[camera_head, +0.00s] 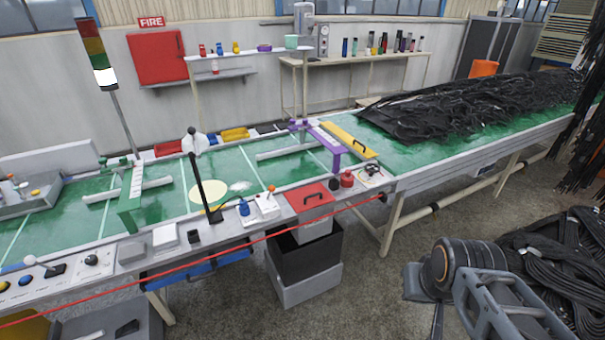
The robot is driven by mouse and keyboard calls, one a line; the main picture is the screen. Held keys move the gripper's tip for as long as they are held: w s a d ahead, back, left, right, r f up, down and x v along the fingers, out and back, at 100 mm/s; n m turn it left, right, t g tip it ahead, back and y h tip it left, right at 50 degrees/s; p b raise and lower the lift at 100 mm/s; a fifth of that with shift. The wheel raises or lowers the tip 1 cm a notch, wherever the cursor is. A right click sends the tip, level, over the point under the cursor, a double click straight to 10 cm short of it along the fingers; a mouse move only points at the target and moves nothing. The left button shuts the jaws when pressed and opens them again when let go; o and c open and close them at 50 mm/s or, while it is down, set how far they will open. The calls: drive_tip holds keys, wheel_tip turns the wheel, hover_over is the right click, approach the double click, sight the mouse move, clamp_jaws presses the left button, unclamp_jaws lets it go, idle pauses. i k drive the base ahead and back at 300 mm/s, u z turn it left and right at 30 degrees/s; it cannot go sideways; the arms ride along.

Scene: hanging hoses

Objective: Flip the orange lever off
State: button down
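The orange lever (271,188) is a small orange-tipped stick standing on a white switch box (266,208). The box sits on the near rail of the green conveyor table, left of a red-lidded bin. The lever looks roughly upright; its exact setting is too small to tell. My arm shows at the lower right, well away from the lever and to its right. What seems to be my gripper (414,283) is a grey part at the arm's left end. Its fingers are not clear, and nothing is seen held in it.
A blue knob (244,207) and a tall black lever (203,180) stand left of the box. The red-lidded bin (310,197) and a red bottle (347,179) stand right. A red cord (230,248) runs along the table front. Black hoses (470,105) heap at right; floor between is clear.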

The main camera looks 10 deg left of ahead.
sight(271, 188)
drive_tip(key=u, duration=0.15)
drive_tip(key=i, duration=0.9)
drive_tip(key=u, duration=0.9)
drive_tip(key=i, duration=0.65)
drive_tip(key=u, duration=0.5)
